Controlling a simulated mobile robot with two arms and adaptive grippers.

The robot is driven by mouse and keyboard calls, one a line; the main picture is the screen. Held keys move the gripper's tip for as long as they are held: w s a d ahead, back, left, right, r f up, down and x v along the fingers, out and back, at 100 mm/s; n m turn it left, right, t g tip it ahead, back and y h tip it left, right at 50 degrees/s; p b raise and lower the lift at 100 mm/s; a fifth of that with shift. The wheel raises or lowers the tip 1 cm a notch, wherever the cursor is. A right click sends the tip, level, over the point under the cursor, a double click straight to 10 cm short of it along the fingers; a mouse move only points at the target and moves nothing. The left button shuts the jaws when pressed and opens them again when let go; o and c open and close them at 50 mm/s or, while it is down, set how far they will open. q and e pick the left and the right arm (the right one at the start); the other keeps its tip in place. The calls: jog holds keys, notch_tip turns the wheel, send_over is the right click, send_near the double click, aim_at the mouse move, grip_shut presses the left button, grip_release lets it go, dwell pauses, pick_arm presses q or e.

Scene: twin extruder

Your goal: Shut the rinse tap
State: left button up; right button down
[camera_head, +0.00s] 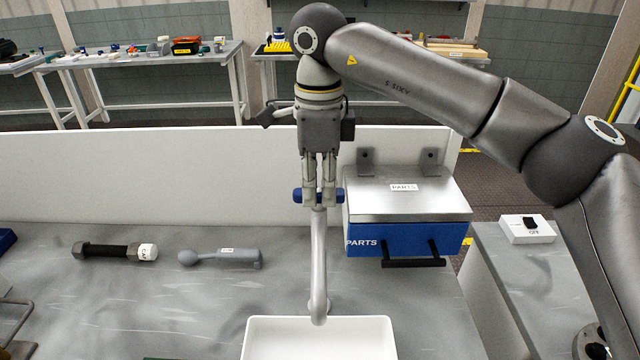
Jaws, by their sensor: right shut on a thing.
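The rinse tap (318,262) is a grey pipe that curves down over a white basin (254,345) at the front centre. Its blue handle (297,195) shows on both sides of my right gripper's fingers. My right gripper (319,197) points down from above and is shut on the handle, which hides the handle's middle. Whether water runs from the spout cannot be told. My left gripper is not in view.
A blue PARTS box (405,240) with a black handle stands close to the right of the tap. A large bolt (110,251) and a grey tool (225,257) lie to the left. A white switch box (527,229) sits at the right. A white panel (150,172) runs behind.

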aim_at(319, 191)
jog(key=shift+r, duration=0.15)
jog(key=c, duration=1.4)
grip_release()
jog(key=shift+o, duration=0.6)
jog(key=shift+a, duration=0.1)
notch_tip(319, 191, up, 12)
